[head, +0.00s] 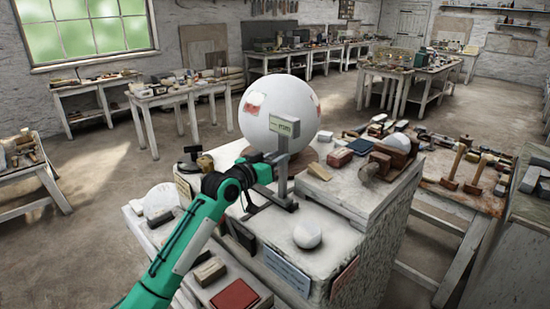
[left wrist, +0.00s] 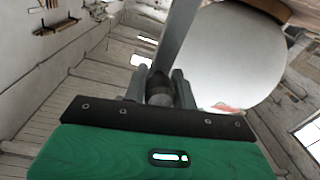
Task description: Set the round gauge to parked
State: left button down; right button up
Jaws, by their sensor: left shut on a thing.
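A grey gauge stand (head: 283,165) with an upright post and a flat base stands on the white plaster block. A small pale green label with dark marks, too small to read surely, sits near its top. A large white plaster sphere (head: 282,108) with reddish patches is right behind it. My left gripper (head: 270,163) reaches the post from the left. In the left wrist view its fingers (left wrist: 158,84) are shut on a dark rounded knob (left wrist: 160,94) beside the grey post (left wrist: 178,40). The sphere (left wrist: 232,55) is just right of the post there. My right gripper is out of view.
A small white ball (head: 307,234) lies on the block in front of the stand. A red flat block (head: 234,296) lies at the lower front.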

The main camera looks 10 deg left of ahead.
pick_arm(q)
jog(key=shift+d, duration=0.1)
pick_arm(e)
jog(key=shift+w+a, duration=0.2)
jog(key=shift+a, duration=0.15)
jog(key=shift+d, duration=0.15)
